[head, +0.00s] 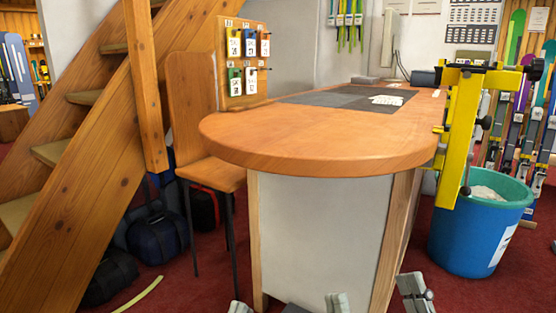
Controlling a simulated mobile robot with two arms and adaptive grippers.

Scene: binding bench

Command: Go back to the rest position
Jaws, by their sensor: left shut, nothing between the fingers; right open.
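My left gripper (240,307) shows only as a small grey tip at the bottom edge of the head view, left of the middle. It is shut and empty; most of it is cut off by the frame. My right gripper (376,300) is further right at the bottom edge, its grey fingers apart and nothing visible between them. Both grippers are low, in front of the bench (318,140) and below its rounded wooden top. Neither is seen touching anything.
A yellow clamp frame (462,125) stands at the bench's right edge, beside a blue bin (470,238) holding pale paper. A wooden chair (212,172) and a tag board (236,62) stand left. Stairs (75,165) and dark bags (155,237) lie further left.

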